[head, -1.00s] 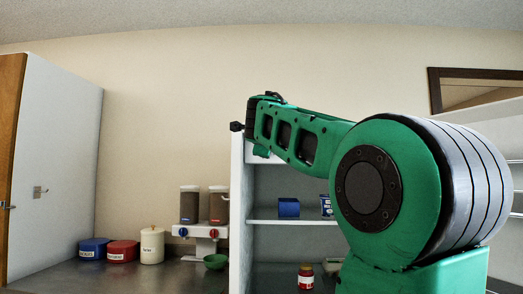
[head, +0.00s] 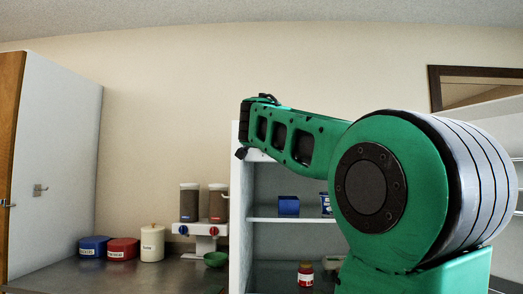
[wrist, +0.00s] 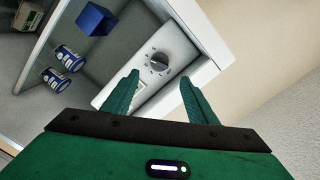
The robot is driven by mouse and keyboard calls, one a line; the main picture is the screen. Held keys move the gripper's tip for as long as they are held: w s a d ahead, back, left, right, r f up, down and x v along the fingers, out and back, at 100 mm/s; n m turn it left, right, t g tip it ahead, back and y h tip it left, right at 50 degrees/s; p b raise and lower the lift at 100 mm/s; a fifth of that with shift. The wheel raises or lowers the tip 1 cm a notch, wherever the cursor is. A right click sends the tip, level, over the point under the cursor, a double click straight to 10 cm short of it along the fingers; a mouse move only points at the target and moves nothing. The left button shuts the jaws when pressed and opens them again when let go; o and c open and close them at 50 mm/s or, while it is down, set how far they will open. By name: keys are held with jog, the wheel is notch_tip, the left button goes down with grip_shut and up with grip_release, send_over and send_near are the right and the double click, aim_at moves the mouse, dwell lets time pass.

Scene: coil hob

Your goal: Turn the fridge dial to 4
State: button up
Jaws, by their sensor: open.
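The fridge dial (wrist: 158,62) is a round grey knob on a white panel inside the open fridge, in the wrist view. It has marks around it that are too small to read, so its setting cannot be told. My gripper (wrist: 157,88) has its two green fingers apart, with nothing between them. The dial lies a little beyond the fingertips, roughly in line with the gap. In the head view, my arm's wrist end hides the dial and the gripper fingers.
The fridge wall (head: 241,215) stands close to my arm. On its shelves are a blue box (head: 288,205), a blue-and-white tin (head: 326,203) and a red jar (head: 305,274). Canisters and a dispenser (head: 200,230) stand on the counter at left.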

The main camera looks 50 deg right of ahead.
jog(key=w+d+n, duration=0.7)
jog(key=d+n, duration=0.1)
jog(key=n, duration=0.2)
jog(key=shift+w+f+h, duration=0.15)
jog(key=shift+h, duration=0.25)
dwell(0.4)
jog(key=c, duration=1)
